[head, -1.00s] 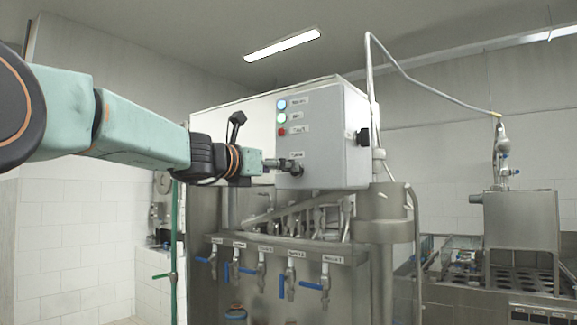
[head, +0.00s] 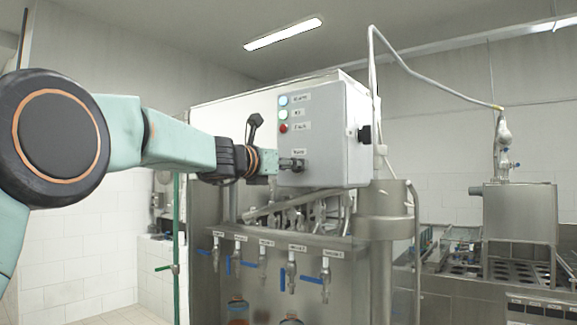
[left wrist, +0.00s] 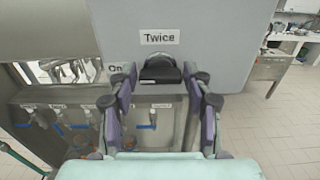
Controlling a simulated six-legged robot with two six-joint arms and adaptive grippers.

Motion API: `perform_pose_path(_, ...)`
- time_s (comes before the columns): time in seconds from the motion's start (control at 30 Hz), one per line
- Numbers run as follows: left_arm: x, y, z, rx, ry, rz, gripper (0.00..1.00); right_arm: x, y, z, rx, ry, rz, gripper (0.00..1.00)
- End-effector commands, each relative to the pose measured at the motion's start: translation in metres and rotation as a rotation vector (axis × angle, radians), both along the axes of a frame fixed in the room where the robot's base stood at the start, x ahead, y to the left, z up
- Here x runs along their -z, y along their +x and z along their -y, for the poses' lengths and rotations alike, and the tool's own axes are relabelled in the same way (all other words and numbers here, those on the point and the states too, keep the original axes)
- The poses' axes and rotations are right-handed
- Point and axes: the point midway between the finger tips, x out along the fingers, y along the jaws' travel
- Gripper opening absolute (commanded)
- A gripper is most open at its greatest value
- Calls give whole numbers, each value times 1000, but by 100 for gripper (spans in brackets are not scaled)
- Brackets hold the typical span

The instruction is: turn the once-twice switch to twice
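The once-twice switch (left wrist: 160,72) is a black knob on the grey control box. In the left wrist view a "Twice" label (left wrist: 159,37) is above it and a partly hidden label starting "On" (left wrist: 117,68) is to its left. Which label the knob points to I cannot tell. My left gripper (left wrist: 160,76) has its fingers spread, one on each side of the knob, with their tips close to it; contact is not clear. In the head view the left gripper (head: 286,165) reaches the lower left of the control box (head: 335,125). My right gripper is not in view.
The box face also carries two pale buttons and a red button (head: 283,128). Below hang several taps with blue handles (head: 291,268). A steel column (head: 385,225) stands right of them. The floor (left wrist: 255,130) to the right is clear in the left wrist view.

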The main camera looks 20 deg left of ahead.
Motion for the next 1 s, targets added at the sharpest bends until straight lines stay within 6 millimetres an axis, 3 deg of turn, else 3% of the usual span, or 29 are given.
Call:
perform_pose_path(0.4,0,0,0,0,0,0,14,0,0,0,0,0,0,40)
perform_pose_path(0.73,1,0,0,0,57,22,14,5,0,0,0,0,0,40)
perform_pose_path(1.0,2,0,1,0,239,89,14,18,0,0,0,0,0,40)
